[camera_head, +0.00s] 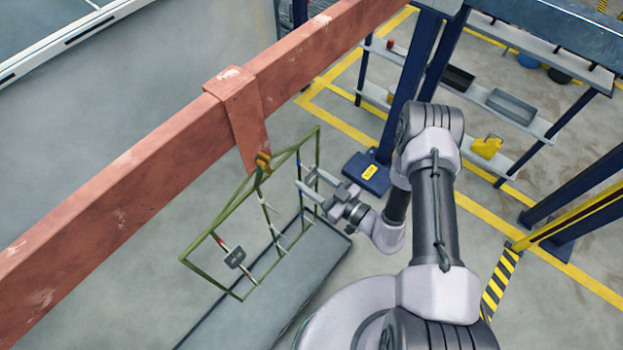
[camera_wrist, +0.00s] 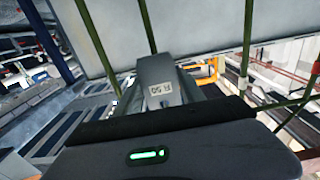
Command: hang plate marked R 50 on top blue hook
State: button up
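The grey plate marked R 50 (camera_wrist: 160,72) is in the middle of the wrist view, its label upside down, between the fingers of my gripper (camera_wrist: 165,95). My gripper (camera_head: 312,184) is just right of the green hanging rack (camera_head: 212,273) in the head view, and appears shut on the plate. Green rack bars (camera_wrist: 247,40) also show in the wrist view.
The rack hangs by a yellow hook (camera_head: 263,160) from a red beam (camera_head: 150,170). A dark plate (camera_head: 235,258) hangs on a red hook at the rack's left. A grey slab (camera_head: 290,285) lies below. A blue post (camera_head: 408,85) stands behind my arm, with shelves beyond.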

jog(key=o, duration=0.4)
jog(key=p+v, duration=0.4)
jog(key=v, duration=1.4)
notch_tip(320, 180, up, 14)
jog(key=w+a+n+g, duration=0.2)
jog(key=n+g, duration=0.7)
jog(key=n, duration=1)
jog(key=s+r+m+t+h, duration=0.1)
jog(key=s+r+m+h, duration=0.2)
jog(key=r+m, duration=0.5)
jog(key=s+r+m+t+h, duration=0.1)
jog(key=s+r+m+h, duration=0.3)
jog(key=r+m, duration=0.4)
jog(key=s+a+r+m+t+h, duration=0.1)
jog(key=s+r+m+h, duration=0.2)
jog(key=m, duration=1.4)
notch_tip(320, 180, up, 5)
jog(key=shift+s+r+m+t+h, duration=0.1)
jog(key=shift+m+t+h, duration=0.1)
jog(key=shift+h, duration=0.35)
jog(key=shift+s+m+t+h, duration=0.1)
jog(key=shift+t+h, duration=0.1)
jog(key=shift+h, duration=0.35)
